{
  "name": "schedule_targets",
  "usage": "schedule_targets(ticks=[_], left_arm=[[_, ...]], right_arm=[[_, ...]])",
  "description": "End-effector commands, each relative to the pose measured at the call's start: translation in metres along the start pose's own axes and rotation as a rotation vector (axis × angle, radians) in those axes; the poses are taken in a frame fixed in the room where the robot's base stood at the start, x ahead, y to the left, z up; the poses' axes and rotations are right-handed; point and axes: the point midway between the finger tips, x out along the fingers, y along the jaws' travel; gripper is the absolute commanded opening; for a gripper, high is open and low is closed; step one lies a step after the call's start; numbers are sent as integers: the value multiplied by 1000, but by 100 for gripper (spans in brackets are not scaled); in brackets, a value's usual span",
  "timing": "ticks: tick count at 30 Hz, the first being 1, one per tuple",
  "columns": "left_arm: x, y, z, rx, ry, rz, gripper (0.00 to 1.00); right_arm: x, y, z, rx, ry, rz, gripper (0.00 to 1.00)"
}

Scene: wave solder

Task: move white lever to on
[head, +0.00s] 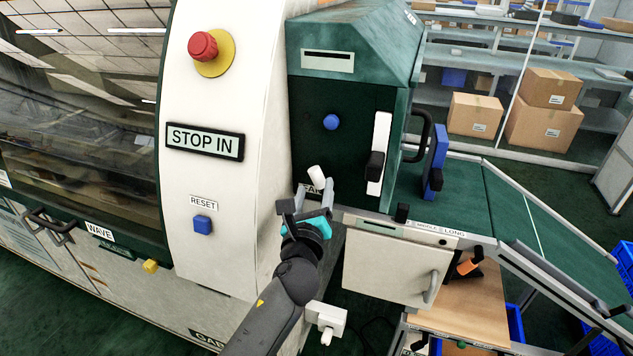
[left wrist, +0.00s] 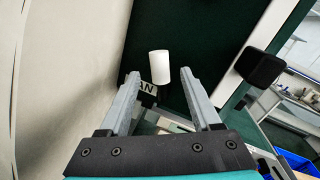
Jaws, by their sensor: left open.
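A white cylindrical lever handle (head: 317,178) sticks out low on the dark green panel, just above a partly hidden label ending in "AN". In the left wrist view the white lever (left wrist: 160,67) shows between and just beyond the fingertips, tilted slightly. My left gripper (head: 311,193) is open, with its two grey fingers pointing at the lever, one to each side in the left wrist view (left wrist: 160,78). I cannot tell whether either finger touches it. The lever's base is partly hidden. My right gripper is not in view.
A black knob on a white strip (head: 381,130) stands right of the lever. A blue button (head: 331,122) is above. The cream machine wall (head: 240,240) is close on the left, and a small white box with a knob (head: 327,318) is below.

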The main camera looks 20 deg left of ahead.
Motion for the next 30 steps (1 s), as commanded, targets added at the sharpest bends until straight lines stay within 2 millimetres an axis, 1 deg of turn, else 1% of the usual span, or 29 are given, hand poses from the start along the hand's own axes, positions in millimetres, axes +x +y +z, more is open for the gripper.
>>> schedule_targets(ticks=[1, 3, 9, 13, 20, 23, 30], left_arm=[[9, 0, 0, -1, -1, 0, 64], [17, 0, 0, -1, -1, 1, 64], [33, 0, 0, -1, 0, 0, 64], [37, 0, 0, -1, 1, 0, 64], [37, 0, 0, -1, 1, 0, 64], [37, 0, 0, -1, 1, 0, 55], [37, 0, 0, -1, 1, 0, 28]], right_arm=[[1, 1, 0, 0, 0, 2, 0], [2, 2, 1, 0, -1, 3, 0], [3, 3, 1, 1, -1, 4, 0], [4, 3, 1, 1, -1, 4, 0], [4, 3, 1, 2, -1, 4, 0], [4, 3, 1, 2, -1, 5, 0], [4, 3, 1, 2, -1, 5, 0]])
